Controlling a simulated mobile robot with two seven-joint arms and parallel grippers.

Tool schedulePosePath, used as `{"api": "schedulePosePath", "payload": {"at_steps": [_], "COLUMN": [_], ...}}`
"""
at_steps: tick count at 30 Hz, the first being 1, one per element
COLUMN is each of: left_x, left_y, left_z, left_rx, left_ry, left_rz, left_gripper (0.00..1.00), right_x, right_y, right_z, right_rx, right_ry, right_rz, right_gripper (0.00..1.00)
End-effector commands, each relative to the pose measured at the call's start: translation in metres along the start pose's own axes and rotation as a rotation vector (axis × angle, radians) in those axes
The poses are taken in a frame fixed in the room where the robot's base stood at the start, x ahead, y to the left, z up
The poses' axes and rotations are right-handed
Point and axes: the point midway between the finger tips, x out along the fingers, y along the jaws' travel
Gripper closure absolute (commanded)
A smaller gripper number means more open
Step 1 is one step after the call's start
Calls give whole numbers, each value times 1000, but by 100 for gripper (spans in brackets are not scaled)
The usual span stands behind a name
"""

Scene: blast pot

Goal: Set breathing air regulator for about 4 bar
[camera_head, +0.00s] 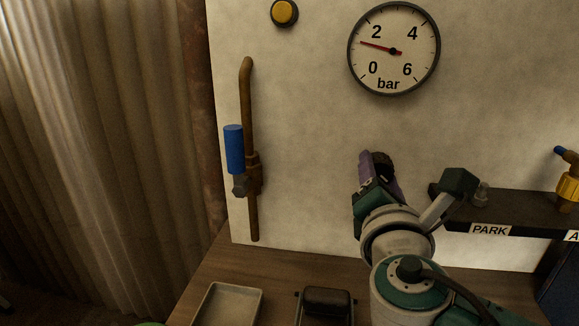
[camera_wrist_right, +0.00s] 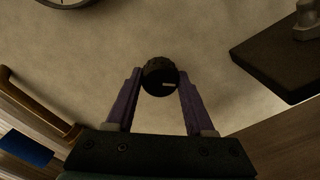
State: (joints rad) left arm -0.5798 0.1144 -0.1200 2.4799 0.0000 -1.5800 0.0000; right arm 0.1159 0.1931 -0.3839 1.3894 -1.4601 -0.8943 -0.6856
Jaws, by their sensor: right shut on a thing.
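The round pressure gauge (camera_head: 394,50) on the pale wall panel is marked 0, 2, 4, 6 and bar. Its red needle points left and slightly up, between 0 and 2 and nearer the 2. Below it, the black ribbed regulator knob (camera_head: 383,160) is partly hidden by my right gripper (camera_head: 376,170). In the right wrist view, the purple fingers of my right gripper (camera_wrist_right: 160,80) are shut on the knob (camera_wrist_right: 159,70), one on each side. A short white mark on the knob face points right in that view. My left gripper is not in view.
A rusty pipe (camera_head: 248,110) with a blue-handled valve (camera_head: 234,150) is left of the knob. A yellow button (camera_head: 285,12) is above. A dark shelf labelled PARK (camera_head: 490,230) stands close right of my arm. A tray (camera_head: 228,303) sits on the bench below.

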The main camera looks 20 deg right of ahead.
Motion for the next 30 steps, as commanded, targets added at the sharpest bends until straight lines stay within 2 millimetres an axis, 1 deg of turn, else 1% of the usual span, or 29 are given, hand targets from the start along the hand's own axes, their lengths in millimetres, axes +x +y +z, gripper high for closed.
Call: {"api": "schedulePosePath", "payload": {"at_steps": [4, 11, 12, 20, 27, 30], "left_x": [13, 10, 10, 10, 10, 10], "left_y": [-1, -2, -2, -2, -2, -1], "left_z": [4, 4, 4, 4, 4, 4], "left_rx": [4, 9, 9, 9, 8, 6], "left_ry": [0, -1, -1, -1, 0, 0], "left_rz": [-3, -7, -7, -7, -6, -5], "left_gripper": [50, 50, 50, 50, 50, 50], "right_x": [0, 0, 0, 0, -1, -8], "right_y": [-2, 0, 0, 0, 0, 0], "right_z": [-3, 0, 0, 0, 0, -1], "right_rx": [108, 126, 126, 125, 125, 125], "right_ry": [-2, -1, -1, -1, 0, 2], "right_rz": [1, 0, 0, 0, 0, 1], "right_gripper": [100, 100, 45, 17, 17, 17]}}
